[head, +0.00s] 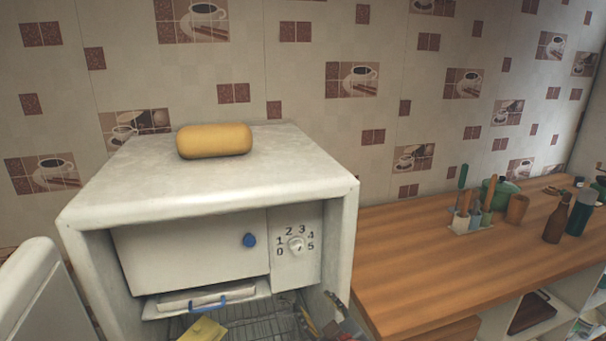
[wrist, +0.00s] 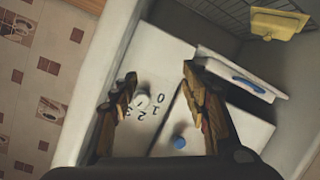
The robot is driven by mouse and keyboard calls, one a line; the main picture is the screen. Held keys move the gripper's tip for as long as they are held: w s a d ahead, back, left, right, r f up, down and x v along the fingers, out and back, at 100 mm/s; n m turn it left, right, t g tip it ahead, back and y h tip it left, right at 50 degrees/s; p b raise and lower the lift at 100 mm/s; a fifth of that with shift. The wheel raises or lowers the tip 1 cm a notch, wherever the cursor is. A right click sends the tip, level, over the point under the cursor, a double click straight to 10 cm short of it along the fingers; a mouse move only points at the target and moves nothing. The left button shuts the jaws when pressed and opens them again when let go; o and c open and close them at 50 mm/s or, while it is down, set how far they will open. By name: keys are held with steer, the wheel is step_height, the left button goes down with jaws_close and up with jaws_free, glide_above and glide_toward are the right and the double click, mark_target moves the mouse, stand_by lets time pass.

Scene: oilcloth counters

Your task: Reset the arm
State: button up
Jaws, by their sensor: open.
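My gripper (wrist: 159,74) shows in the wrist view with its two fingers apart and nothing between them. A panel with a blue knob (head: 249,240) is left of the dial in the head view. In the head view, small dark and brown parts at the lower right of the appliance may be my fingers; most is out of frame.
A yellow rounded block (head: 214,140) lies on top of the appliance. A drawer with a blue handle (head: 208,305) and a wire rack sit below the panel. A wooden counter (head: 430,262) at right holds utensils, a green pot (head: 499,190) and bottles; its front left is clear.

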steer(key=s+d+f+m+g+h, duration=0.2)
steer(key=s+d+f+g, duration=0.15)
steer(key=s, duration=0.35)
steer(key=s+d+f+m+g+h, duration=0.1)
steer(key=s+d+f+m+g, duration=0.1)
steer(key=s+d+m+g, duration=0.3)
steer(key=s+d+r+m+h+p, duration=0.1)
steer(key=s+d+r+m, duration=0.1)
steer(key=s+d+r, duration=0.4)
steer(key=s+r, duration=0.5)
steer(key=s, duration=0.2)
steer(key=shift+s+d+r+p, duration=0.15)
steer(key=shift+d+r+p, duration=0.05)
steer(key=shift+r+p, duration=0.15)
steer(key=shift+c, duration=1.1)
